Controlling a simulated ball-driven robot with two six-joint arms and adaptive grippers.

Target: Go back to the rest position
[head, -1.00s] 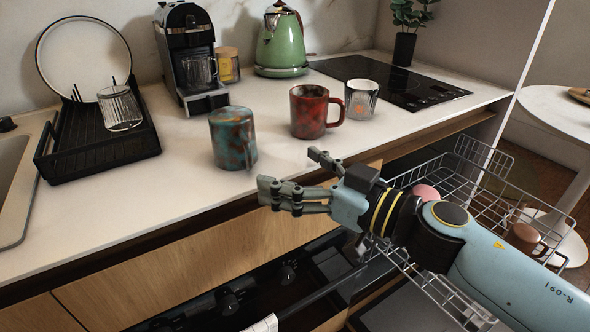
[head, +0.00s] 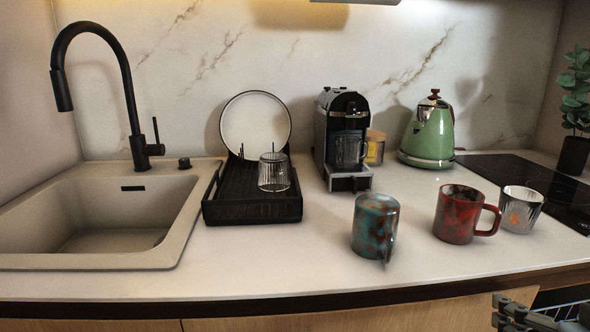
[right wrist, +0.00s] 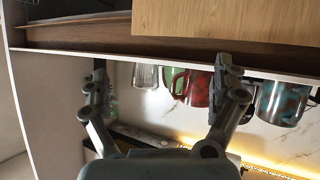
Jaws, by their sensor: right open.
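My right gripper (head: 512,312) shows at the bottom right corner of the head view, in front of the counter's front edge and partly cut off. In the right wrist view its two fingers (right wrist: 162,78) are spread wide with nothing between them. That view is upside down and shows the mugs beyond the fingers. My left gripper is not in view.
On the counter (head: 280,265) stand a teal mottled mug (head: 374,226), a red mug (head: 458,214) and a ribbed glass (head: 521,208). Behind are a coffee machine (head: 333,120), green kettle (head: 427,138) and black dish rack (head: 252,207). A sink (head: 100,215) is left.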

